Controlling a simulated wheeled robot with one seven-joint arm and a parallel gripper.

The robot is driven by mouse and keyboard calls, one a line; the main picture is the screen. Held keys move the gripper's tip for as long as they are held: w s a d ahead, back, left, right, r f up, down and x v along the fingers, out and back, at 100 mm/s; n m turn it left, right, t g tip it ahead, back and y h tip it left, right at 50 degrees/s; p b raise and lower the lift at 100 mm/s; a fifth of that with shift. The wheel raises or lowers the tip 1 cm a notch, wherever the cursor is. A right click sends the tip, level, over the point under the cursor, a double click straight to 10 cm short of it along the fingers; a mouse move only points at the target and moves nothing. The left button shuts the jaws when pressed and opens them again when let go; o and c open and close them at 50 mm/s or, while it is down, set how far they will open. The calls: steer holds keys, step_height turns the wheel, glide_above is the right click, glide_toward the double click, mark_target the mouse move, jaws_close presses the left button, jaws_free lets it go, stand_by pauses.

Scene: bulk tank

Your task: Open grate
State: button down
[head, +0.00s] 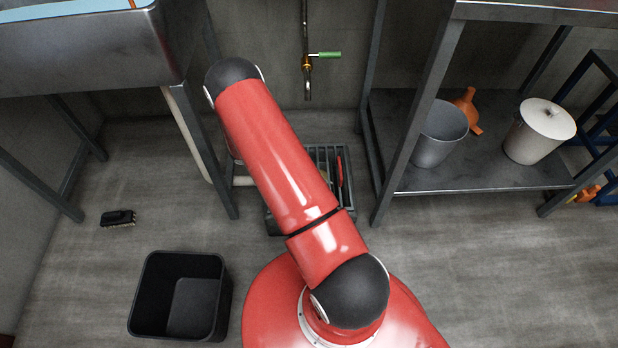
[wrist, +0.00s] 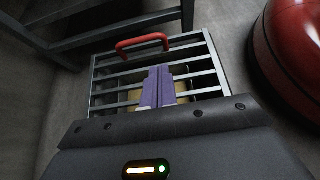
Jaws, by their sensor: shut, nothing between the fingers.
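The grate is a grey barred frame on the floor, partly covered by my red arm in the head view (head: 322,152). It also shows in the wrist view (wrist: 215,62), where its bars run across. A red handle (wrist: 143,41) stands at the grate's far side in the wrist view. The handle also shows at the grate's right side in the head view (head: 341,170). My gripper (wrist: 158,72) has its purple fingers together and empty, over the bars, apart from the handle in the picture. My arm hides the gripper in the head view.
A black bin (head: 150,290) and a brush (head: 118,218) are on the floor at left. A steel sink (head: 130,50) stands upper left. A shelf (head: 440,178) at right holds a bucket (head: 438,135), an orange funnel (head: 467,108) and a white pot (head: 535,135). A green-handled tap (head: 325,54) hangs behind.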

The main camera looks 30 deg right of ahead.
mark_target(332, 183)
steer(key=x, duration=1)
steer(key=shift+r, duration=0.1)
steer(key=shift+w+r, duration=0.1)
steer(key=shift+w+a+r+g+h+b, duration=0.1)
steer(key=shift+r+g+h+b, duration=0.15)
steer(key=shift+r, duration=0.25)
steer(key=shift+w+a+r+g+h+b, duration=0.15)
steer(key=shift+r+h, duration=0.2)
steer(key=shift+r, duration=0.2)
steer(key=w+a+r+g+h, duration=0.2)
steer(key=w+a+r+h, duration=0.1)
steer(key=r, duration=0.7)
steer(key=shift+a+r+g+h, duration=0.35)
steer(key=shift+a+h, duration=0.25)
steer(key=shift+a, duration=0.75)
steer(key=shift+w, duration=0.15)
steer(key=shift+r, duration=0.1)
